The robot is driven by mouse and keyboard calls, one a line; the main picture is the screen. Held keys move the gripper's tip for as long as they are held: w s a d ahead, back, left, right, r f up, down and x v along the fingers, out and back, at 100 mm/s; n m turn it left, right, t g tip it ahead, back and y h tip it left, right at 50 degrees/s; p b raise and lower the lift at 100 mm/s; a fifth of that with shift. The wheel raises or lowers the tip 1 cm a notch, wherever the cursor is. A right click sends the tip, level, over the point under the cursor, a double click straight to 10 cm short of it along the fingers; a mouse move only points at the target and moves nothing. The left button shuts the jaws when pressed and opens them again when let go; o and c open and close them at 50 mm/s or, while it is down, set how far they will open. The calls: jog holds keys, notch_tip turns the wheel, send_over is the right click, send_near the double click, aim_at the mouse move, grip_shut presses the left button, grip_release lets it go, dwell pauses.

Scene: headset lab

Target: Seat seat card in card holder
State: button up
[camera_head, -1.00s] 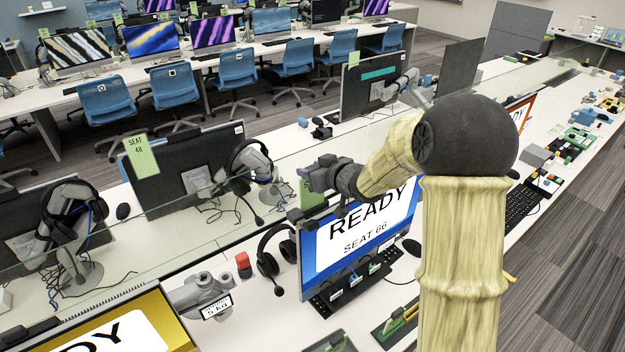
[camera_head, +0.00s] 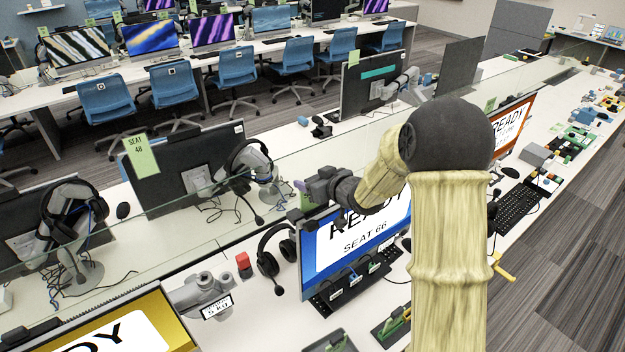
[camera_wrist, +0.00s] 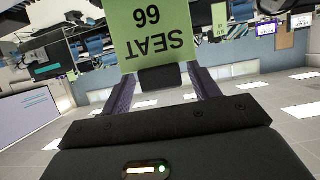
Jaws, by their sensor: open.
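The green seat card reading SEAT 66 (camera_wrist: 150,38) shows upside down in the wrist view, just past my fingers. In the head view a small part of the green card (camera_head: 307,203) shows by the upper left corner of the blue READY SEAT 66 monitor. My gripper (camera_head: 303,187) is at that corner, pointing left. In the wrist view its two purple-grey fingers (camera_wrist: 163,88) are apart, one on each side of a dark block (camera_wrist: 160,78) at the card's near edge. I cannot tell whether either finger touches the card. The card holder is not clearly visible.
The blue monitor (camera_head: 350,245) stands below my arm, with a black headset (camera_head: 272,255) to its left. A clear glass divider (camera_head: 190,215) runs along the desk behind.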

jog(key=b+v, duration=0.2)
jog(key=v, duration=1)
jog(key=shift+b, duration=0.35)
jog(key=shift+s+f, duration=0.1)
jog(key=s+d+f+m+g+h, duration=0.3)
jog(key=s+d+f+m+h, duration=0.2)
jog(key=s+d+f+h, duration=0.3)
jog(key=s+a+f+m+g, duration=0.1)
jog(key=s+g, duration=0.4)
jog(key=s, duration=0.7)
jog(key=shift+s+f+m+g+y, duration=0.3)
jog(key=shift+s+f+m, duration=0.1)
jog(key=shift+f, duration=0.15)
jog(key=shift+f, duration=0.1)
